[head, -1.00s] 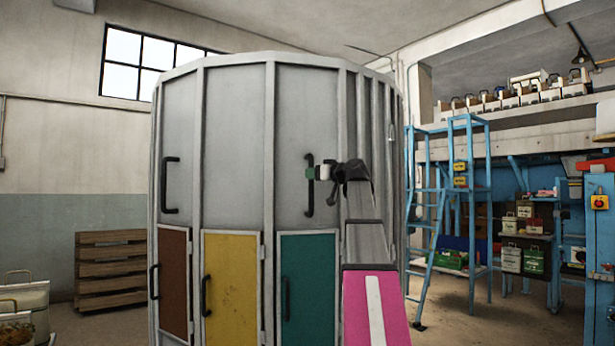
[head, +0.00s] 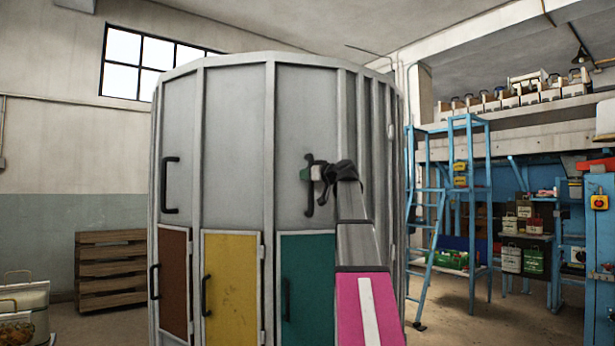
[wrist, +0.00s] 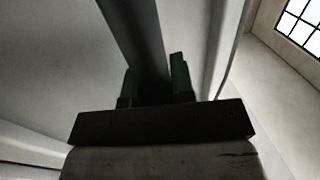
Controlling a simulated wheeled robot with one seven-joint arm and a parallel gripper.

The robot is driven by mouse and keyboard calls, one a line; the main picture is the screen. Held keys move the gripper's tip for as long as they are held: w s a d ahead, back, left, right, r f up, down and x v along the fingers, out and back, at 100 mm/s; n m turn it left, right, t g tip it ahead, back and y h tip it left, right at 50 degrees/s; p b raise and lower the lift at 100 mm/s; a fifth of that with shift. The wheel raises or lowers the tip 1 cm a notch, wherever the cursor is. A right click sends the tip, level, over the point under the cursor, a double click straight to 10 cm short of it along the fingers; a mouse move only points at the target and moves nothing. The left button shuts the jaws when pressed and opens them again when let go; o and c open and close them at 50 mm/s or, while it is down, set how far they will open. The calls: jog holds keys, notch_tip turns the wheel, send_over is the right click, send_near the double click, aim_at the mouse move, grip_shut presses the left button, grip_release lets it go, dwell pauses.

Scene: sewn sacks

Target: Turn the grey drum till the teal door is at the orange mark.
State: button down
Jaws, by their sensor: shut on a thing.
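The grey drum (head: 235,130) fills the middle of the head view. Its lower row has a brown door (head: 174,282), a yellow door (head: 232,300) and the teal door (head: 310,265) at the right, partly behind my arm. Black upright handles sit on the panels above. My gripper (head: 309,173) is shut on the black handle (head: 309,200) above the teal door. In the wrist view the dark handle bar (wrist: 135,40) runs between the green fingertips (wrist: 155,85). No orange mark shows in either view.
A wooden slatted crate stack (head: 110,268) stands left of the drum. A blue ladder and platform (head: 470,200) stand to its right, with shelves of boxes behind. Floor shows between the drum and these.

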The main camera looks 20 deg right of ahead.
jog(key=m+h, duration=0.1)
jog(key=h, duration=0.1)
send_near(260, 174)
jog(key=shift+t, duration=0.4)
jog(key=w+a, duration=0.2)
jog(key=w+a+f, duration=0.1)
jog(key=w+a, duration=0.2)
jog(key=shift+a+f, duration=0.1)
jog(key=shift+f, duration=0.05)
jog(key=c, duration=1)
grip_release()
jog(key=shift+s, duration=0.15)
jog(key=shift+d, duration=0.25)
jog(key=v, duration=1)
jog(key=shift+s+d, duration=0.15)
jog(key=shift+s, duration=0.1)
